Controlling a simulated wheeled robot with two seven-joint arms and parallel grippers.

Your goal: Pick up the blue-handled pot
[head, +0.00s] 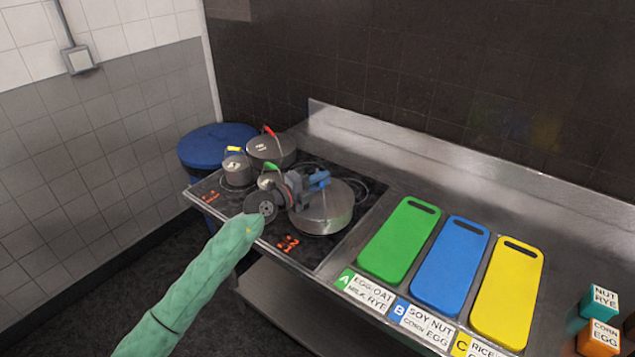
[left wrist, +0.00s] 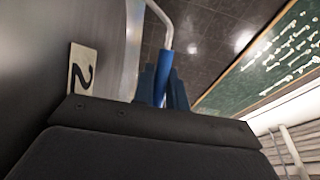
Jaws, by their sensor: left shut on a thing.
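The blue-handled pot (head: 326,212) is a wide steel pot at the front right of the black cooktop. Its blue handle (head: 319,179) stands up above it. My left gripper (head: 312,183) reaches in from the left and is shut on the blue handle. In the left wrist view the blue handle (left wrist: 163,80) rises from behind the dark gripper body, with its thin metal bail above. The pot's steel side fills the left of that view. I cannot tell whether the pot touches the cooktop. My right gripper is in neither view.
Behind are a red-handled pot (head: 272,150), a yellow-handled pot (head: 237,170) and a green-handled pot (head: 268,181), partly hidden by my arm. Right are green (head: 399,243), blue (head: 450,267) and yellow (head: 508,293) boards. A blue bin (head: 200,143) stands behind left.

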